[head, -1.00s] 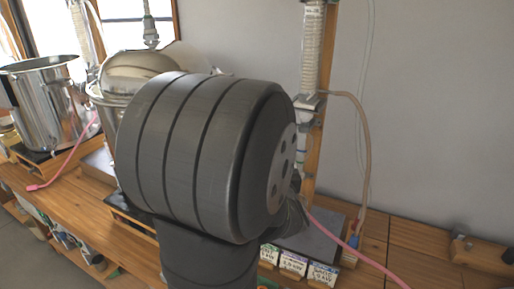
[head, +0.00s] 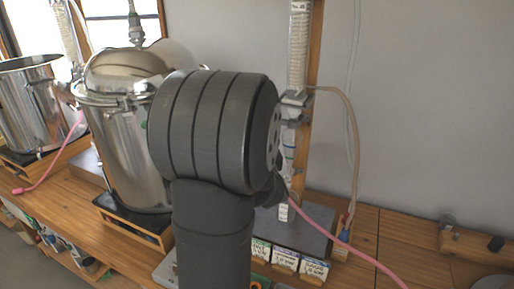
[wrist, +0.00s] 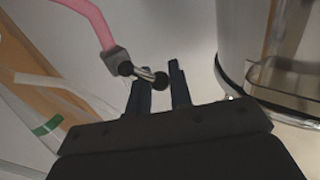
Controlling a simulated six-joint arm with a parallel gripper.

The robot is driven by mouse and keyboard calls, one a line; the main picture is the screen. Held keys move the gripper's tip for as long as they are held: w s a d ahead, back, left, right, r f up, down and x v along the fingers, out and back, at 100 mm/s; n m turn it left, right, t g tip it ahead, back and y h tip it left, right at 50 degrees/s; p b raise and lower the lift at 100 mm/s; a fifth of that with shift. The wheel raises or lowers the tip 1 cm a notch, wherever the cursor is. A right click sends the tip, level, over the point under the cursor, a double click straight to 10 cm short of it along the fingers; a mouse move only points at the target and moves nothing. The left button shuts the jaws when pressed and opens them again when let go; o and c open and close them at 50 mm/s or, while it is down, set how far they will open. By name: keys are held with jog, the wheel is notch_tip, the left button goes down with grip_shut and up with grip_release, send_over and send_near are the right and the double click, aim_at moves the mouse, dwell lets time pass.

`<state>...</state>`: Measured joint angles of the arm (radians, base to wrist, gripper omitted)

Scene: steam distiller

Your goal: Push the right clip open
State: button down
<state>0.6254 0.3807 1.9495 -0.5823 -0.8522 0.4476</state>
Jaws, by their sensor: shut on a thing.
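The steel distiller pot (head: 115,140) stands left of my arm, its domed lid (head: 125,66) on top. My arm hides the pot's right side, and I cannot make out the right clip in the head view. In the wrist view the round steel pot wall (wrist: 238,40) is at the right. My gripper (wrist: 161,75) has its two dark fingers a little apart. One dark ball end of a short metal bar (wrist: 145,74) lies between the fingertips; the other ball end is left of them. I cannot tell whether this bar belongs to the clip.
A pink hose (wrist: 92,18) with a grey end fitting (wrist: 117,60) is close to the bar. An open steel pot (head: 40,100) stands at the far left. A condenser column (head: 298,45) rises behind my arm. Small labelled boxes (head: 285,262) stand at the front.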

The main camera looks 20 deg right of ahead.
jog(key=shift+w+a+f+n+g, duration=0.1)
jog(key=shift+f+n+g, duration=0.35)
jog(key=shift+n+g, duration=0.3)
jog(key=c, duration=1.6)
grip_release()
jog(key=shift+r, duration=0.1)
jog(key=shift+s+a, duration=0.1)
jog(key=shift+s, duration=0.2)
jog(key=v, duration=1.6)
jog(key=shift+s+a, duration=0.1)
jog(key=shift+s, duration=0.25)
jog(key=shift+w, duration=0.1)
